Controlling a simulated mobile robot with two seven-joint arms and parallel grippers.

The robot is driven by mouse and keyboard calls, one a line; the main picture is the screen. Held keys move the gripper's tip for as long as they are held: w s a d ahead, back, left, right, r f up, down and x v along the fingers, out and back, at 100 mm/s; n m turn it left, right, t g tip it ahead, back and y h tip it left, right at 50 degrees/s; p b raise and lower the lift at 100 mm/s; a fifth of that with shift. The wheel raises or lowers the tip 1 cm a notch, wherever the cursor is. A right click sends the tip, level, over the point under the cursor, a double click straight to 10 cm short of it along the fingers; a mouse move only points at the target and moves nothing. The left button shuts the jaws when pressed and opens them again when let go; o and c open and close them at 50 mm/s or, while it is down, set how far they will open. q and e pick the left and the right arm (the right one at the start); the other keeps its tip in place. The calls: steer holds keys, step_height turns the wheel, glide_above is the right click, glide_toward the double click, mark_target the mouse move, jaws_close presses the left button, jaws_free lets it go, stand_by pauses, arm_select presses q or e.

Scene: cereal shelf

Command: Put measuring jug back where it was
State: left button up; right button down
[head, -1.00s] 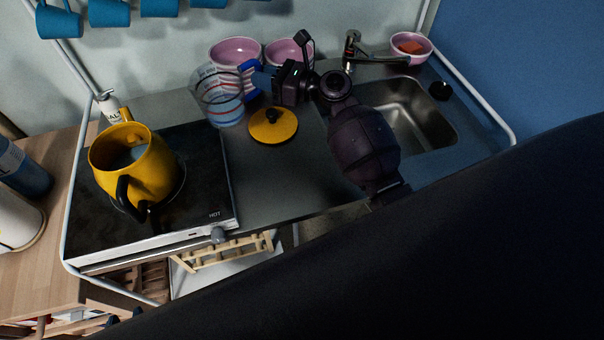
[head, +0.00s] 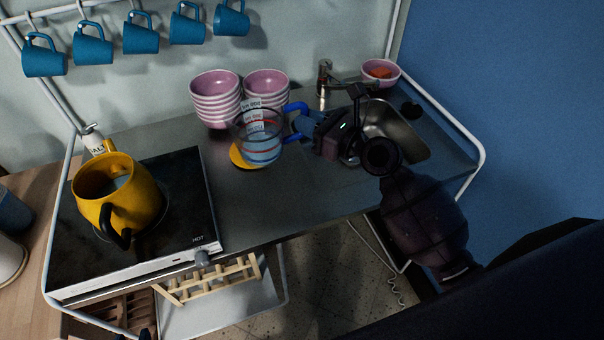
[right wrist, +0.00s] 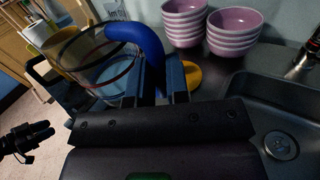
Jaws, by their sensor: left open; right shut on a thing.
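The clear measuring jug (head: 262,148) has red markings, a blue handle (head: 296,108) and a bluish lower part. My right gripper (head: 306,126) is shut on the handle. In the head view the jug overlaps the yellow lid (head: 236,157) and seems to be held above the counter; the exact gap cannot be told. The jug (right wrist: 92,50) and its handle (right wrist: 140,38) also show in the right wrist view, with my right gripper (right wrist: 172,80) at the handle. My left gripper (right wrist: 46,131) shows at the left of that view, open and empty, away from the jug.
Pink bowl stacks (head: 215,98) stand behind the jug. The yellow pot (head: 118,192) stands on the hob (head: 185,215) at left. The sink (head: 405,135) and tap (head: 325,80) are at right. Blue mugs (head: 140,35) hang above. The counter (head: 290,200) in front is clear.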

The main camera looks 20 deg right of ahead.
step_height(320, 180, down, 15)
steer(key=b, duration=0.7)
steer(key=shift+r, duration=0.2)
steer(key=shift+f, duration=0.2)
arm_select(q)
step_height(320, 180, down, 6)
steer(key=w, duration=0.1)
steer(key=shift+f, duration=0.15)
arm_select(e)
steer(key=shift+r, duration=0.1)
arm_select(q)
steer(key=shift+s, duration=0.15)
arm_select(e)
steer(key=shift+f, duration=0.2)
steer(key=c, duration=1.1)
jaws_free()
arm_select(q)
steer(key=shift+f, duration=0.1)
